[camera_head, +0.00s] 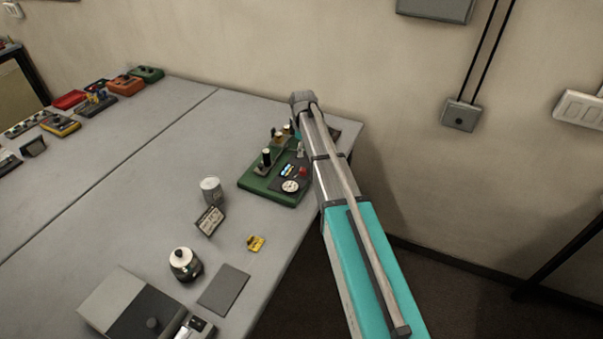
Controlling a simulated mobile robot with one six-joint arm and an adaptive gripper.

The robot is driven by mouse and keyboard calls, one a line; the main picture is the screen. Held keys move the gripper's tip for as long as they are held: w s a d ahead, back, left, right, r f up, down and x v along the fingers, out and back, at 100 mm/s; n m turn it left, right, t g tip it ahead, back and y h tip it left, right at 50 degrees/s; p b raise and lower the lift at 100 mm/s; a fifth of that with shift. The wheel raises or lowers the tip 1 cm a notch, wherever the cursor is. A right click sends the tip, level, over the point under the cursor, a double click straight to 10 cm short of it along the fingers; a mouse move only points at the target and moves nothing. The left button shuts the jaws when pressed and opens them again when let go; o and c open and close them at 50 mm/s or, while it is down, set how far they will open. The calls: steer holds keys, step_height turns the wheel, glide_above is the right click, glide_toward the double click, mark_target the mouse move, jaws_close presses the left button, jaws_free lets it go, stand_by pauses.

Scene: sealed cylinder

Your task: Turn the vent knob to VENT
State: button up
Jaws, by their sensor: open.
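A green-based apparatus (262,184) stands near the right edge of the table, partly behind my arm. I cannot tell which part is the vent knob, and no VENT marking is readable. My teal and grey arm reaches up past the right side of the apparatus. My gripper cannot be made out; the arm hides that area.
A grey can (211,190), a small sign (209,221), a yellow item (256,243) and a round metal pot (184,263) stand left and front of the apparatus. A grey box (128,306) is at the front. Several coloured devices line the far left. The table's middle is clear.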

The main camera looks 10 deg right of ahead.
mark_target(302, 169)
steer(key=shift+f+b, duration=4.7)
steer(key=shift+f, duration=0.3)
steer(key=shift+c, duration=0.2)
jaws_close()
steer(key=shift+a, duration=0.15)
